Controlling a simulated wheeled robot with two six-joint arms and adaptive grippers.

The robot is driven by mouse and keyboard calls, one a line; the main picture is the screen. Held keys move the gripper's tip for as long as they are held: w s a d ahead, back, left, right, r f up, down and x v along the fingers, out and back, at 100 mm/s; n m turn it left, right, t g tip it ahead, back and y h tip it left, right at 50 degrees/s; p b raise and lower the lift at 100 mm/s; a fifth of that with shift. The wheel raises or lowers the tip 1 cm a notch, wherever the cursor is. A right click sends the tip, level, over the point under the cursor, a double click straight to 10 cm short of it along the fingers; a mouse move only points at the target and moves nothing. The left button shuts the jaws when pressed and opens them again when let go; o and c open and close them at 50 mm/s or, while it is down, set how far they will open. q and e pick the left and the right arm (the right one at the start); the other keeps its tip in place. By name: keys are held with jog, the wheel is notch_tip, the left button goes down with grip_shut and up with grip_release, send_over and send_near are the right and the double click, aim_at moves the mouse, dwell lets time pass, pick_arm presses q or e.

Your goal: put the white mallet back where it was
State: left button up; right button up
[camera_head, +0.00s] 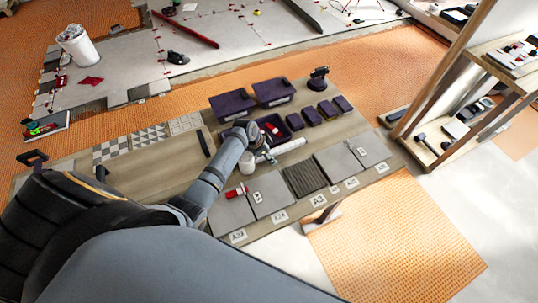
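A long white piece (289,147), which looks like part of the white mallet, lies at a slant over the middle of the workbench (165,168), in front of a dark bin. My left arm reaches in from the lower left. My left gripper (261,141) is at the bin's near left side, close to the left end of the white piece. The fingers are small and partly hidden by the wrist, so I cannot tell whether they are open, shut or touching it. A short whitish cylinder (246,163) stands just nearer. My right gripper is not in view.
Dark bins (232,105) and several small dark boxes (326,110) stand along the bench's far side. Grey tiles (271,192) with labels line the near edge. A shelf (470,130) stands at right. The bench's left part has bare room.

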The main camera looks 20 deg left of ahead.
pick_arm(q)
jog(key=v, duration=1.1)
jog(key=shift+a+r, duration=0.15)
jog(key=shift+r, duration=0.05)
jog(key=shift+s+r, duration=0.15)
jog(key=shift+r, duration=0.2)
